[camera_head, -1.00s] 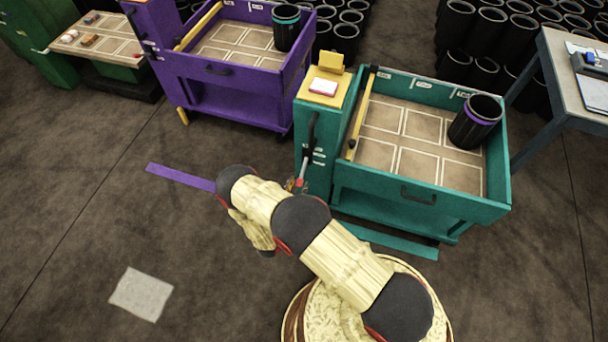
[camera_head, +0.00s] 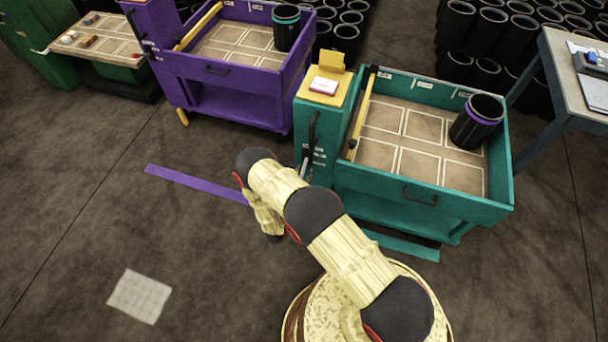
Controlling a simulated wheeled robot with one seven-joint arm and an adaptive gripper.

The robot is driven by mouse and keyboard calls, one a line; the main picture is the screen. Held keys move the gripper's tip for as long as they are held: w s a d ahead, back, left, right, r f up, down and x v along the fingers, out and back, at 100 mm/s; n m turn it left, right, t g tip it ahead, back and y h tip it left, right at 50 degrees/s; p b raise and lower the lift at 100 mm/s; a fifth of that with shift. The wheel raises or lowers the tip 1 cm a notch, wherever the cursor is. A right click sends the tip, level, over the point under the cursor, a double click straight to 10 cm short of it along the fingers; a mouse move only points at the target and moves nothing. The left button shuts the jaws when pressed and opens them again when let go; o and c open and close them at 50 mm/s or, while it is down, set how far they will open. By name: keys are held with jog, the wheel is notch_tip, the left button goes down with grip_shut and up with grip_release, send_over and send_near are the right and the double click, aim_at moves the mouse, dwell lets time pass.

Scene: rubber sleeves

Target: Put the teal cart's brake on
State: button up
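The teal cart (camera_head: 420,207) stands right of centre, with a raised panel (camera_head: 324,150) on its left side bearing a black upright handle and small white lettering. Its brake cannot be made out; the cart's lower left corner is hidden behind my arm. My arm reaches from the lower right up to that corner. My gripper (camera_head: 305,166) is almost wholly hidden behind the arm; only a small pale grey part shows close against the teal panel. I cannot tell whether it touches the cart or whether it is open or shut.
A purple cart (camera_head: 235,103) with a yellow foot piece (camera_head: 182,117) stands behind left. Black sleeves (camera_head: 477,118) stand in the teal cart and behind it. A grey table (camera_head: 570,120) is at right. Purple (camera_head: 195,183) and teal floor strips and a pale floor square (camera_head: 140,296) lie flat. Left floor is clear.

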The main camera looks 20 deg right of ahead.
jog(key=c, duration=0.6)
grip_shut()
